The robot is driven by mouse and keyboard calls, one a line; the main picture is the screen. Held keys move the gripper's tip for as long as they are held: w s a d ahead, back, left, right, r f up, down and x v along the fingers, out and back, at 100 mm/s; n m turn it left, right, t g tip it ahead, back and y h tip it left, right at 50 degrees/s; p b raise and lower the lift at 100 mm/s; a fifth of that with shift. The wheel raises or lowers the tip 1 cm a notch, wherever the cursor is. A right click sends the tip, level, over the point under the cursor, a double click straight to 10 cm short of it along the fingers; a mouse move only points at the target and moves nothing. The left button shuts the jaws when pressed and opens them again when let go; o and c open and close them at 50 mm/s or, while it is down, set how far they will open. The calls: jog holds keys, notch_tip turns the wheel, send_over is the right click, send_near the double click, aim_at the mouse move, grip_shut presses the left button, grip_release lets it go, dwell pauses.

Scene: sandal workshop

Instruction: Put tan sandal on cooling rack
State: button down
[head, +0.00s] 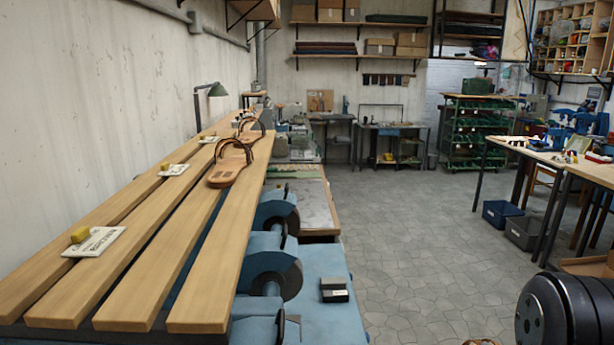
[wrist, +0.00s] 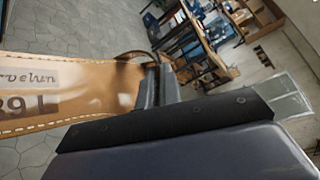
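In the wrist view a tan sandal (wrist: 85,95) with pale stitching and stamped lettering on its sole reaches in from the left edge. My gripper (wrist: 155,87) is at its right end, with its dark fingers against the leather, and appears shut on it. A brown strap arches behind the fingers. The rest of the sandal is out of frame. In the head view a slatted wooden rack (head: 150,290) runs along the left wall. A brown strapped sandal (head: 228,172) lies on its right slats, with another sandal (head: 250,135) beyond it. My gripper does not show clearly in the head view.
White cards, one with a yellow block (head: 80,235), lie along the left slats. The near slats are bare. Blue grinding machines (head: 275,270) stand beside the rack. A workbench (head: 545,155) and bins (head: 500,214) are at right, with open floor between. A green shelf trolley (head: 470,130) stands at the back.

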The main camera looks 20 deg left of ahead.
jog(key=w+a+r+n+y+p, duration=0.2)
jog(key=w+a+r+n+y, duration=0.15)
jog(key=w+a+r, duration=0.65)
jog(key=s+a+r+n+y, duration=0.2)
jog(key=a+r+n+y, duration=0.35)
jog(key=a+r, duration=1)
jog(key=s+a+r+n+g+y, duration=0.45)
jog(key=s+a+r, duration=0.45)
jog(key=a+r, duration=0.4)
jog(key=s+a+r+n+g+y, duration=0.3)
jog(key=s+r+n+g+y, duration=0.1)
jog(key=s+r, duration=0.7)
jog(key=shift+s+r, duration=0.25)
jog(key=shift+s, duration=0.8)
